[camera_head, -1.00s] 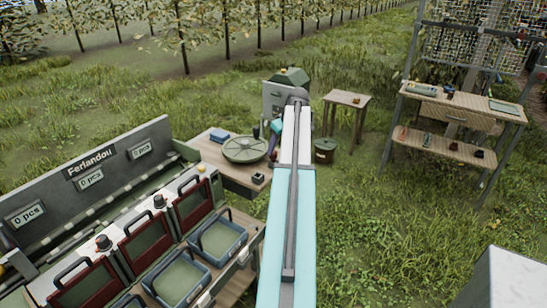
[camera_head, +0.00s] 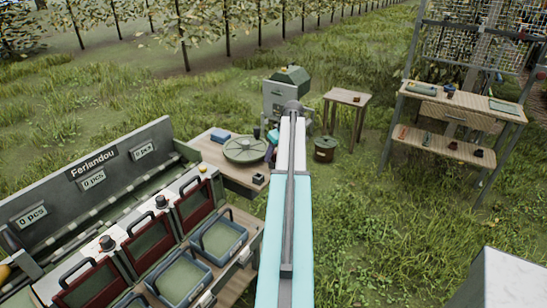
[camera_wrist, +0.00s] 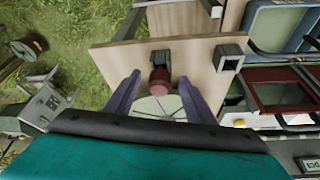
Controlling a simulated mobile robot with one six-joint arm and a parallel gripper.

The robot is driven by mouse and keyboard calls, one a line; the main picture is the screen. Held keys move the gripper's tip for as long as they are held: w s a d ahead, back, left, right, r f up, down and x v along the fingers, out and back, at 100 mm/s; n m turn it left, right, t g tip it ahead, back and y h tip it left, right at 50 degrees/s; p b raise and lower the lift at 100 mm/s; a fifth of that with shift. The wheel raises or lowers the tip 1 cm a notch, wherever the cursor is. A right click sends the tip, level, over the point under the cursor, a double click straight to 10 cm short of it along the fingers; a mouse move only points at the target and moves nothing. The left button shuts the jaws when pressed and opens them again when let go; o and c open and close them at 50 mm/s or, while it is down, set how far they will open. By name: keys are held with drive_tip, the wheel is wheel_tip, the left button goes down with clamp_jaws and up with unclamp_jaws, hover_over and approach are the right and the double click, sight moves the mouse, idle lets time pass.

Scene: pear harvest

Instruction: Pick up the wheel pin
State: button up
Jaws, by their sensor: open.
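A dark red knob-like piece with a dark upper end, which looks like the wheel pin (camera_wrist: 160,80), shows in the wrist view over the wooden side table (camera_wrist: 110,62). My gripper (camera_wrist: 159,78) is open, with one purple-grey finger on each side of this piece. I see gaps on both sides; height relative to it is hard to judge. A pale round spoked wheel (camera_wrist: 155,108) lies partly hidden below the fingers. In the head view the round green-grey wheel (camera_head: 246,150) sits on the table, and my arm hides most of the gripper and the pin.
A small dark block (camera_head: 258,179) stands near the table edge and shows in the wrist view (camera_wrist: 228,57). A blue object (camera_head: 220,136) lies behind the wheel. Blue crates (camera_head: 180,281) stand at the front left. Grass is open to the right.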

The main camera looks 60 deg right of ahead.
idle(0.4)
drive_tip(key=c, duration=1.2)
drive_tip(key=shift+r, duration=0.1)
drive_tip(key=shift+r+b, duration=0.85)
drive_tip(key=shift+r, duration=0.75)
drive_tip(key=s+a+b, duration=0.1)
drive_tip(key=s+a, duration=0.2)
drive_tip(key=s, duration=0.1)
drive_tip(key=s+a+r+b, duration=0.1)
drive_tip(key=s+a, duration=0.2)
drive_tip(key=s, duration=0.2)
drive_tip(key=s+a+b, duration=0.1)
drive_tip(key=s+a, duration=0.1)
drive_tip(key=s, duration=0.2)
drive_tip(key=shift+s+a+r+b, duration=0.2)
drive_tip(key=shift+a+r+b, duration=0.1)
drive_tip(key=shift+a+b, duration=0.1)
drive_tip(key=shift+r, duration=0.1)
drive_tip(key=shift+r+p, duration=2.4)
drive_tip(key=shift+r, duration=1)
